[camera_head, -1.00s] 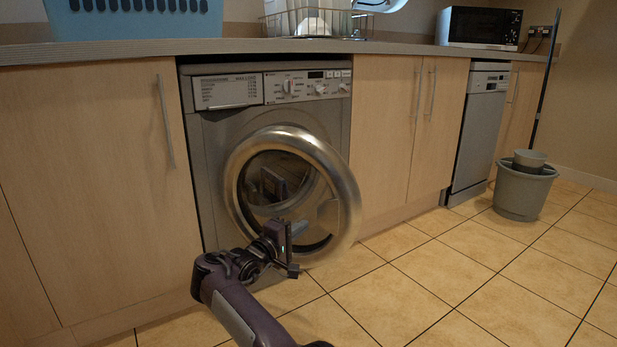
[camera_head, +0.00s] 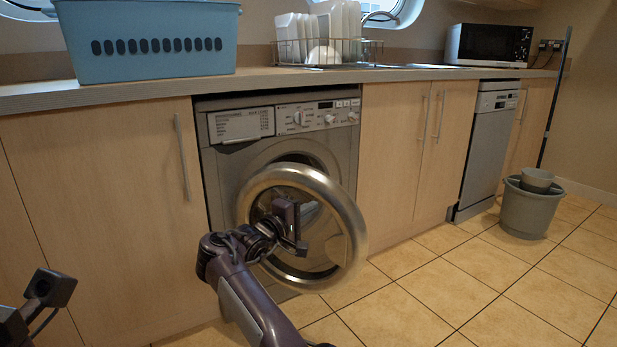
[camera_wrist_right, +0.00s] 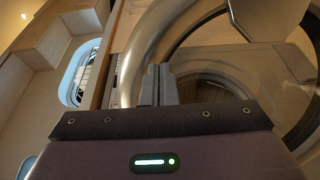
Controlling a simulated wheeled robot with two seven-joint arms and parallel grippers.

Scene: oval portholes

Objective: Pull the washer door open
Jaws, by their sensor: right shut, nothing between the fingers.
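The washer (camera_head: 232,185) is a grey front-loader under the counter. Its round silver-rimmed door (camera_head: 352,215) stands ajar, swung out from the front, with the hinge side at the right. Part of the round opening's surround shows above and behind the door. My right gripper (camera_head: 291,228) is in front of the door's glass, at its left-middle, and covers part of it. In the right wrist view its fingers (camera_wrist_right: 159,85) are together and empty, with the door's rim (camera_wrist_right: 140,50) behind them. My left gripper (camera_head: 48,288) shows partly at the lower left, away from the washer; its jaws are unclear.
Cabinets flank the washer; the left one (camera_head: 100,210) has a vertical handle. A blue basket (camera_head: 150,62), a dish rack (camera_head: 330,50) and a microwave (camera_head: 488,44) stand on the counter. A bucket (camera_head: 528,210) stands at the right. Tiled floor (camera_head: 460,290) at the front right is clear.

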